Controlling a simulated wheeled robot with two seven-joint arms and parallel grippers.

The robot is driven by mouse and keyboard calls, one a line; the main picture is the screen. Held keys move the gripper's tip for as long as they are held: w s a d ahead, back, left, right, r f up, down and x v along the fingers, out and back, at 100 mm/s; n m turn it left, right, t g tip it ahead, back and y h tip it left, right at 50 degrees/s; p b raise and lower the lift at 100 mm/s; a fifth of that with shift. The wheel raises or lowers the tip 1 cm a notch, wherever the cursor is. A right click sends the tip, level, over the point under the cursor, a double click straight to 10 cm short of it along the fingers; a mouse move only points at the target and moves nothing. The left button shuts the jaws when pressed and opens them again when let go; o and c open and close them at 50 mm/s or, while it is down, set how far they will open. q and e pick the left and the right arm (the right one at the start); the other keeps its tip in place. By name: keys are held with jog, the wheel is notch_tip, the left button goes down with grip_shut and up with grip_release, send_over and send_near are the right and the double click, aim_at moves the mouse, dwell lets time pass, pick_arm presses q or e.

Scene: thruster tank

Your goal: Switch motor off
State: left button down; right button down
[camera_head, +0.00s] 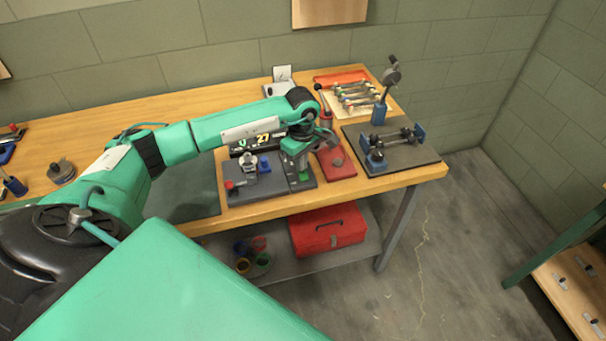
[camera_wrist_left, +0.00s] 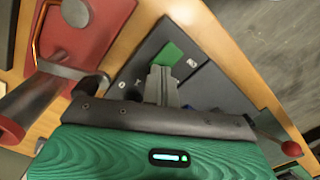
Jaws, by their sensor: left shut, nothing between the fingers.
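The motor test stand (camera_head: 262,190) is a dark grey plate on the bench, with a small motor (camera_head: 249,168), a lit display (camera_head: 255,140) and a red-knobbed lever (camera_head: 229,184). A green switch (camera_head: 304,177) sits on its right part, partly hidden by my left gripper (camera_head: 301,167). In the left wrist view the green switch (camera_wrist_left: 169,54) lies just beyond the fingertips of my left gripper (camera_wrist_left: 162,72), with white marks on the dark panel (camera_wrist_left: 205,85). The fingers are shut and empty. Whether they touch the switch I cannot tell. My right gripper is not in view.
A red-based lever press (camera_head: 337,163) stands close to the right of the stand; its base also fills the upper left of the wrist view (camera_wrist_left: 85,30). A dark fixture plate (camera_head: 395,163) is farther right. A red toolbox (camera_head: 328,231) sits on the shelf below.

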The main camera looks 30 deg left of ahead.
pick_arm(q)
jog(key=shift+f+b, duration=0.45)
jog(key=shift+f, duration=0.1)
jog(key=shift+r, duration=0.15)
jog(key=shift+r+p, duration=1.5)
jog(key=shift+r, duration=1.9)
